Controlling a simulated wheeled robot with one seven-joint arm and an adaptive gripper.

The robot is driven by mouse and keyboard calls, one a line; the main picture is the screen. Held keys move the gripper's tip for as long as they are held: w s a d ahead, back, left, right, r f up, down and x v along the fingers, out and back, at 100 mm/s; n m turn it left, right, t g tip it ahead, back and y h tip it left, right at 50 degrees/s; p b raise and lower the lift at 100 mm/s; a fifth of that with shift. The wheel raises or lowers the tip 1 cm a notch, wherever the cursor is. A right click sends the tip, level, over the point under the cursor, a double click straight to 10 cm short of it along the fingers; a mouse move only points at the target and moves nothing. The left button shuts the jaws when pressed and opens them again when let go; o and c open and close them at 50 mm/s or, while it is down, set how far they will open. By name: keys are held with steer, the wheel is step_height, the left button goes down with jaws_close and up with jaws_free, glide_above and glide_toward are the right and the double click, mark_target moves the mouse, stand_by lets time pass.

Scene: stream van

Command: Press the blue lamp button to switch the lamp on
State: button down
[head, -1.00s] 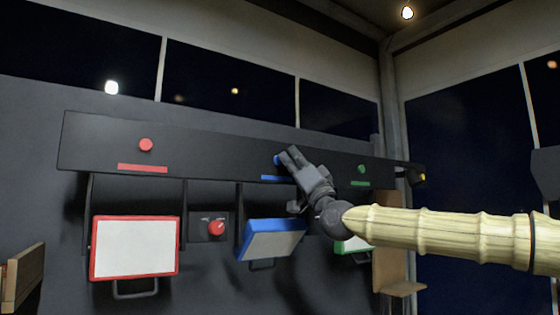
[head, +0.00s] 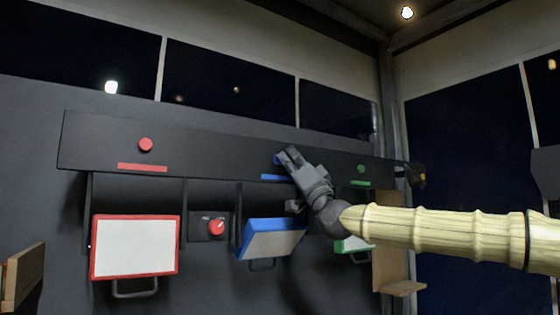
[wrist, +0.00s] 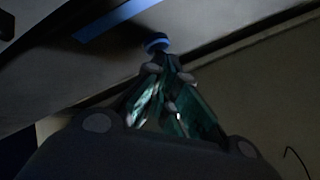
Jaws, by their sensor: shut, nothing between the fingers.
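The blue button (head: 278,160) is a small round knob on the dark sloped panel (head: 220,150), above a blue strip (head: 275,178). My gripper (head: 287,156) is shut and empty, with its fingertips at the button and partly covering it. In the wrist view the blue button (wrist: 156,43) sits right at the tips of my closed fingers (wrist: 164,65). They look touching or nearly so; I cannot tell whether the button is pressed in. The blue-framed lamp panel (head: 273,243) hangs tilted below, its face pale and dull.
A red button (head: 146,145) is on the left of the panel and a green button (head: 361,169) on the right. A red-framed panel (head: 135,248), a red dial (head: 216,227) and a partly hidden green-framed panel (head: 352,244) are below. Dark windows line the walls.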

steer(key=shift+w+a, duration=0.15)
steer(key=shift+s+f+b, duration=0.1)
steer(key=shift+s+b, duration=0.15)
steer(key=shift+b, duration=0.2)
steer(key=shift+s+d, duration=0.15)
steer(key=shift+d, duration=0.1)
steer(key=s+d+b, duration=0.3)
steer(key=s+b, duration=0.1)
steer(key=shift+s+d, duration=0.3)
steer(key=shift+s, duration=0.1)
stand_by(0.5)
stand_by(0.3)
